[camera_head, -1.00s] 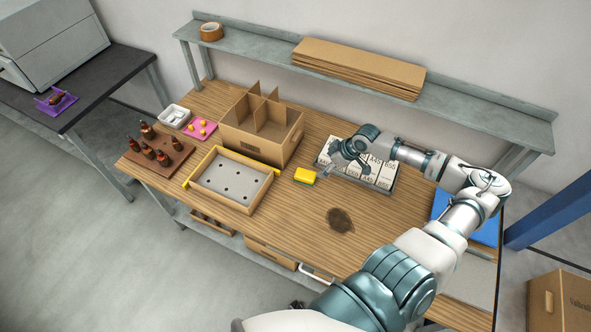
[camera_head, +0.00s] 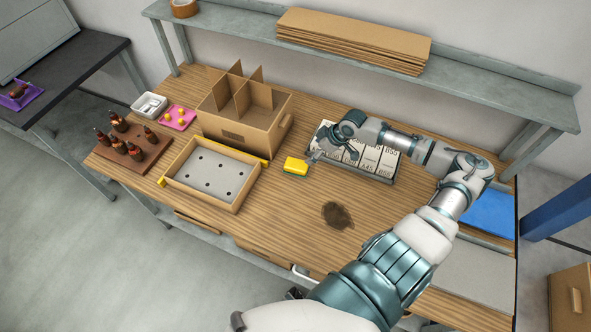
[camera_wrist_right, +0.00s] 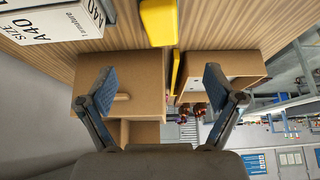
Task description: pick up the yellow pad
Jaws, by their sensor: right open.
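The yellow pad (camera_head: 296,166) lies on the wooden table, between the wooden tray and the labelled boxes. It has a darker green edge at its base. My right gripper (camera_head: 314,158) is just to the right of the pad, its fingers pointing toward it. In the right wrist view the pad (camera_wrist_right: 159,22) shows at the top, beyond the two fingers of the open right gripper (camera_wrist_right: 158,88). Nothing is between the fingers. My left gripper is not in view.
Labelled white boxes (camera_head: 385,160) sit in a tray under my right arm. A divided cardboard box (camera_head: 245,136) and a wooden tray with a holed plate (camera_head: 212,171) stand left of the pad. A dark stain (camera_head: 337,214) marks the table; bare wood surrounds it.

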